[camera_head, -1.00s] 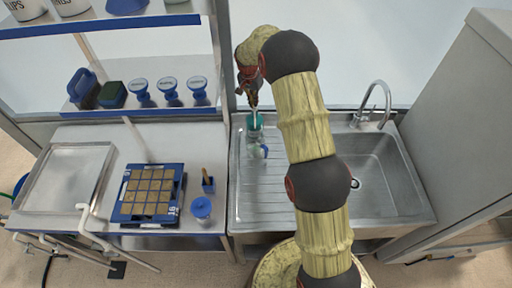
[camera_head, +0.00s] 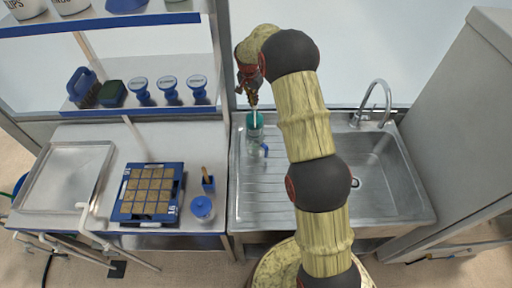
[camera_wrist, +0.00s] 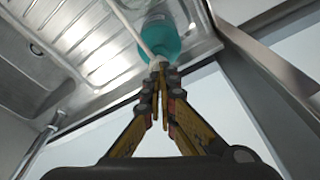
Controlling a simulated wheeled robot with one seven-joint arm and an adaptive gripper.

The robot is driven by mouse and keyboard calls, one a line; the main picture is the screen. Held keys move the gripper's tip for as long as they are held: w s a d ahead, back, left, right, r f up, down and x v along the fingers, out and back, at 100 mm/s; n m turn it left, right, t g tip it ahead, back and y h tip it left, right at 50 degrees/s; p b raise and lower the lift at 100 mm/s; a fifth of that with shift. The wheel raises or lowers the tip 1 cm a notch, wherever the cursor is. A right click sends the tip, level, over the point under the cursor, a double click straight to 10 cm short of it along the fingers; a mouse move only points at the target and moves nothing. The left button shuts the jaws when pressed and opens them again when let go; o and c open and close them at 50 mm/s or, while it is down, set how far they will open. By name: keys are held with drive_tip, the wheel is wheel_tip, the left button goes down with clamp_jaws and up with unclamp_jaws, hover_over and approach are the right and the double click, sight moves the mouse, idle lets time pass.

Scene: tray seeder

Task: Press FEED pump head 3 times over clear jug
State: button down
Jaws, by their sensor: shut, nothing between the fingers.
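The teal pump bottle (camera_head: 255,121) stands at the back left of the sink's drainboard, with a thin white pump part at its top. In the wrist view the teal bottle (camera_wrist: 160,40) lies beyond my fingertips, and a white spout (camera_wrist: 130,28) runs off to the upper left. Any label is unreadable.
The sink basin (camera_head: 385,175) and tap (camera_head: 375,100) are to the right. A seed tray (camera_head: 150,193) and a lidded blue cup (camera_head: 202,208) sit on the left bench. A shelf (camera_head: 180,104) with several blue-based items is above it. The drainboard's front is clear.

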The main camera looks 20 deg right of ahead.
drive_tip(key=shift+s+f+b, duration=0.1)
drive_tip(key=shift+f+b, duration=0.65)
drive_tip(key=shift+f, duration=0.55)
drive_tip(key=shift+d+p+v, duration=0.15)
drive_tip(key=shift+p+v, duration=0.15)
drive_tip(key=shift+v, duration=0.45)
drive_tip(key=shift+d+p+v, duration=0.1)
drive_tip(key=shift+p+v, duration=0.15)
drive_tip(key=shift+v, duration=0.5)
drive_tip(key=shift+w+r, duration=0.25)
drive_tip(key=shift+w, duration=0.05)
drive_tip(key=v, duration=0.2)
drive_tip(key=p+v, duration=0.1)
drive_tip(key=d+p+v, duration=0.1)
drive_tip(key=v, duration=0.1)
drive_tip(key=shift+w+r, duration=0.25)
drive_tip(key=shift+r, duration=0.2)
